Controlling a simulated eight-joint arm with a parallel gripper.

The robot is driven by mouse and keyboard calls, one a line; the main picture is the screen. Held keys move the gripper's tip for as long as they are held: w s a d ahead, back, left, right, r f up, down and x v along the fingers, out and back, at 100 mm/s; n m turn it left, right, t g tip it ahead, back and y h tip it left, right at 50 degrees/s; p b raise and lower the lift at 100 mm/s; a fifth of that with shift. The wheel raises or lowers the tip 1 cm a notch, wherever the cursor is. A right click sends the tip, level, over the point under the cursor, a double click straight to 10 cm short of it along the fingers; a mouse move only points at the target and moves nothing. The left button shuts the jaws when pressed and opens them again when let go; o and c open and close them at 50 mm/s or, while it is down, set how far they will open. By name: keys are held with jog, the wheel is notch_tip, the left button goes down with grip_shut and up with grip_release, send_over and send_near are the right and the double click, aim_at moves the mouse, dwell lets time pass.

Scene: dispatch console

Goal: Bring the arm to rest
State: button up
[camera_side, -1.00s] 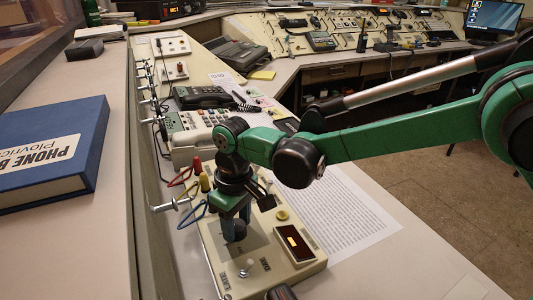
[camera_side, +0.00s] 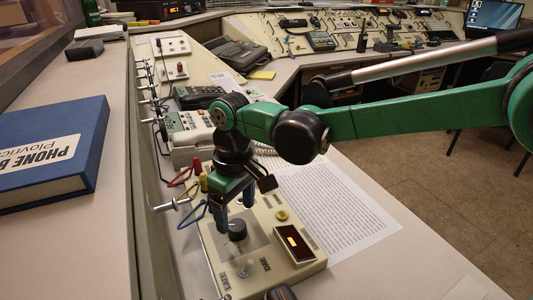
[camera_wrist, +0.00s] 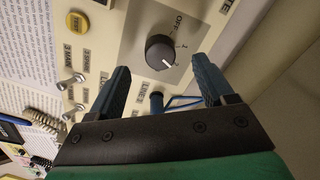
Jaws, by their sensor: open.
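My green arm reaches in from the right in the side view. My gripper (camera_side: 232,203) points down over a beige control box and is open and empty. A black rotary knob (camera_side: 237,230) on the box stands just below the fingertips, apart from them. In the wrist view the two blue fingers (camera_wrist: 163,88) are spread, and the knob (camera_wrist: 161,51) lies beyond them, with its white mark toward the lower right and "OFF" printed above it. The control box (camera_side: 215,252) also has a toggle switch (camera_side: 243,271), a yellow button (camera_side: 282,215) and a dark display with a lit patch (camera_side: 294,243).
A printed sheet (camera_side: 335,210) lies right of the box. Red, yellow and blue cable leads are at its back left. A phone book (camera_side: 50,150) lies on the left ledge. Telephones and console panels (camera_side: 350,30) stand behind. Open floor (camera_side: 440,180) is at the right.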

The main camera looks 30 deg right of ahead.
jog(key=shift+r, duration=1.15)
jog(key=shift+d, duration=0.1)
jog(key=shift+d+r, duration=0.15)
jog(key=shift+d, duration=0.05)
jog(key=s+d+r+m+t, duration=0.2)
jog(key=s+d+m+t, duration=0.1)
jog(key=d, duration=0.8)
jog(key=s+d+r+m+t, duration=0.2)
jog(key=s+d, duration=0.4)
jog(key=d, duration=0.5)
jog(key=shift+s+m+t+h, duration=0.3)
jog(key=shift+m+t, duration=0.3)
jog(key=shift+t, duration=0.6)
